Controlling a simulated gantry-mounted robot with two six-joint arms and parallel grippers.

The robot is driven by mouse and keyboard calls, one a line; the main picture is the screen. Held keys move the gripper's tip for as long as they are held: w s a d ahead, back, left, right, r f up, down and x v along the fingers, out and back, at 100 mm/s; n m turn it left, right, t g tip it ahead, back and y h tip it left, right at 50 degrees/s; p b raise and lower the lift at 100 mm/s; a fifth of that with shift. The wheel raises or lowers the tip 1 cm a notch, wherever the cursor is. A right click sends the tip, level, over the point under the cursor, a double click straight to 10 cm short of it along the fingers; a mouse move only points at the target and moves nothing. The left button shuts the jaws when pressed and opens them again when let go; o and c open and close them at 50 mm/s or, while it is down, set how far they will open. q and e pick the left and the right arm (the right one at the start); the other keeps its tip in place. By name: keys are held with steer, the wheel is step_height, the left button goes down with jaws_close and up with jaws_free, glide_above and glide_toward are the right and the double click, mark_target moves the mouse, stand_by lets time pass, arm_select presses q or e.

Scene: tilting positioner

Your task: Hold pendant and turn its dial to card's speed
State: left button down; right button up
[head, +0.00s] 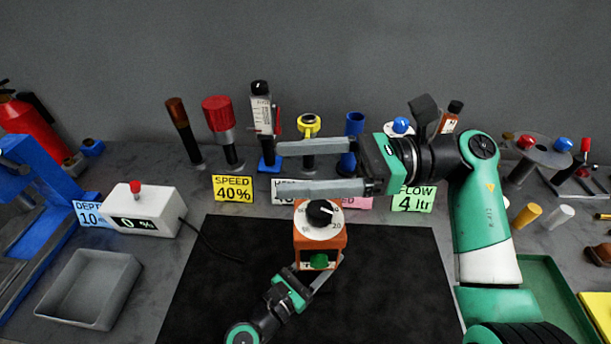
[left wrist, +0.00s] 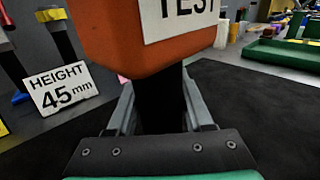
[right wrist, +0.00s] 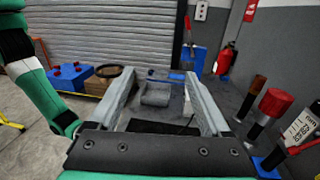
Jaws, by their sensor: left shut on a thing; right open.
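The orange pendant (head: 320,243) stands over the black mat, with a black dial (head: 320,211) on its white scale face and a green button below. My left gripper (head: 308,282) is shut on the pendant's lower part; in the left wrist view its fingers (left wrist: 158,105) close around the dark grip under the orange body (left wrist: 150,45). My right gripper (head: 325,167) is open and empty, pointing left, behind and above the dial. The yellow card (head: 233,189) reads SPEED 40%. The white display box (head: 142,211) with a red button appears to read 0 %.
Several upright tools line the back. A grey tray (head: 89,288) lies at left, a green tray (head: 548,290) at right. The black mat (head: 210,290) is clear around the pendant.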

steer(key=w+d+m+t+h, duration=0.3)
steer(key=m+t, duration=0.5)
steer(key=t, duration=0.2)
steer(key=s+d+f+m+t+h, duration=0.3)
steer(key=s+d+f+t, duration=0.3)
steer(key=s, duration=0.4)
glide_toward(328, 221)
steer(key=shift+m+t, duration=0.4)
steer(key=x, duration=1.2)
steer(key=shift+a+f, duration=0.1)
steer(key=shift+f, duration=0.15)
jaws_close()
